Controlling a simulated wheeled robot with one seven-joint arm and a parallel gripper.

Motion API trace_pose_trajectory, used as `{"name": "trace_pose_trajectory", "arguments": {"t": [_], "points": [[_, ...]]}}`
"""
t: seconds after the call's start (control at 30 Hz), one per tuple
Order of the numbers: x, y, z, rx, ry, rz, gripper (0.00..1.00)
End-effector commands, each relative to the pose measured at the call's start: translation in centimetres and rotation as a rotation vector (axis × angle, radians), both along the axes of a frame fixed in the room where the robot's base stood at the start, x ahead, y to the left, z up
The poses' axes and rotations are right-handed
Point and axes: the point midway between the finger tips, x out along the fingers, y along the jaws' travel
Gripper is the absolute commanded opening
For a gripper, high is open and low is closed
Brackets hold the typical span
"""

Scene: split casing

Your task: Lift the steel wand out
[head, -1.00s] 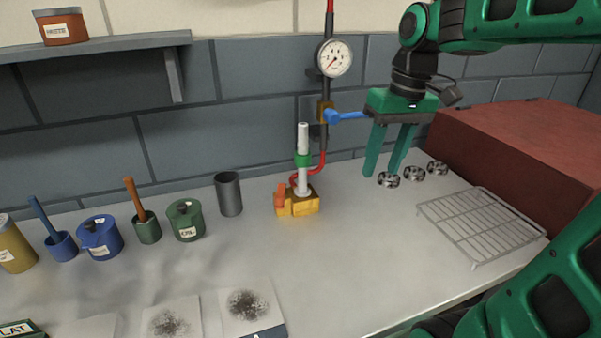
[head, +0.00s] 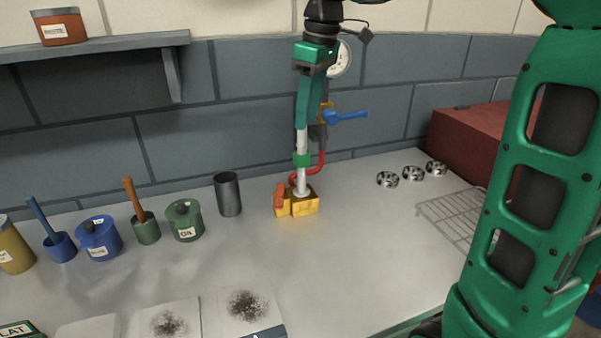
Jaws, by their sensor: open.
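The steel wand (head: 302,146) is a pale, upright rod with a green band (head: 302,160) around it. Its foot stands in a yellow block (head: 303,206) with an orange part on its left side. My gripper (head: 302,125) points down at the wand's upper end. I see the gripper edge-on, so one finger hides the other. The fingertips overlap the wand's top in the picture, and I cannot tell whether they straddle it or are in front of it. The gripper is open.
A pipe with a gauge (head: 343,60) and blue valve handle (head: 350,115) runs up the wall behind the wand. A dark cup (head: 228,194) stands left of the block. Several pots are further left. Metal rings (head: 387,180) and a wire rack (head: 445,218) lie right. The front counter middle is clear.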

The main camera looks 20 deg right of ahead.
Motion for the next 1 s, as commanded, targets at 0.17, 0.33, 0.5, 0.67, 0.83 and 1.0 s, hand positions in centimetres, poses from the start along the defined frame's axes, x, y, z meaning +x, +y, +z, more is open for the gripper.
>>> {"name": "trace_pose_trajectory", "arguments": {"t": [0.17,0.33,0.5,0.67,0.83,1.0], "points": [[0.1,0.1,-1.3,-0.001,0.0,0.0,0.4],[0.6,0.4,-2.7,-0.002,0.003,0.001,0.4],[1.2,0.8,-5.0,-0.002,0.004,0.0,0.4],[1.4,0.9,-6.3,-0.002,0.002,0.0,0.4],[1.5,0.9,-6.5,-0.001,0.0,0.0,0.4],[1.5,0.9,-6.4,-0.001,0.0,0.0,0.21]]}}
